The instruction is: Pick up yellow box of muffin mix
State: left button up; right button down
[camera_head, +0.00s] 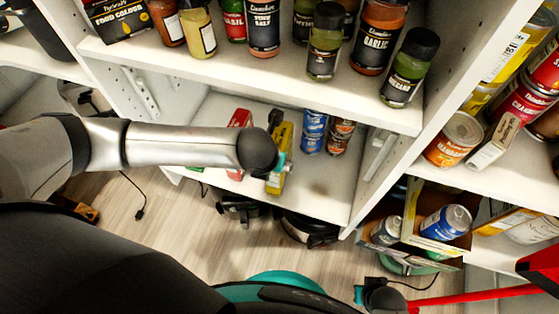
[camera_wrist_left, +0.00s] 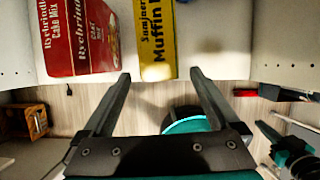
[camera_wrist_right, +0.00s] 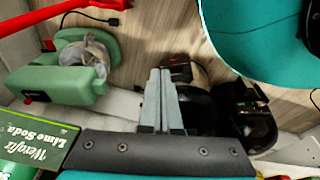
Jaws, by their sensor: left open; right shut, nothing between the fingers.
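The yellow box of muffin mix (camera_wrist_left: 157,38) stands on the lower shelf. In the left wrist view it lies between and just beyond the fingertips of my left gripper (camera_wrist_left: 159,78), which is open and empty. In the head view the yellow box (camera_head: 283,150) is partly hidden behind my left arm and gripper. A red cake mix box (camera_wrist_left: 80,36) stands just left of it, with a narrow gap between. My right gripper (camera_wrist_right: 161,75) is shut and empty, away from the yellow box, over the floor.
The upper shelf (camera_head: 300,88) with several jars overhangs the lower shelf. Blue and brown cans (camera_head: 314,130) stand right of the yellow box. Side panels bound the lower shelf. In the right wrist view, a green appliance (camera_wrist_right: 60,76) and a Lime Soda box (camera_wrist_right: 45,145) are near my right gripper.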

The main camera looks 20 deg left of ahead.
aim_at(280, 140)
pick_arm(q)
jog(key=w+b, duration=0.2)
jog(key=w, duration=0.4)
jog(key=shift+w, duration=0.65)
jog(key=shift+w+a+f+b, duration=0.1)
jog(key=shift+w+b, duration=0.1)
jog(key=shift+b, duration=0.15)
jog(key=b+x, duration=0.2)
jog(key=x, duration=0.1)
jog(key=shift+w+f, duration=0.1)
jog(key=shift+f, duration=0.2)
jog(key=shift+w+f+b, duration=0.2)
jog(key=shift+f+b, duration=0.2)
jog(key=shift+f, duration=0.05)
pick_arm(e)
jog(key=w+a+r, duration=0.1)
jog(key=w+r, duration=0.1)
jog(key=r, duration=0.3)
jog(key=w+a+r+t, duration=0.1)
jog(key=w+r, duration=0.2)
jog(key=r, duration=0.2)
jog(key=shift+w+a+r, duration=0.2)
jog(key=shift+a+r, duration=0.1)
jog(key=shift+r, duration=0.05)
pick_arm(q)
jog(key=shift+f+p, duration=0.25)
jog(key=shift+p, duration=0.05)
pick_arm(e)
jog(key=shift+r, duration=0.25)
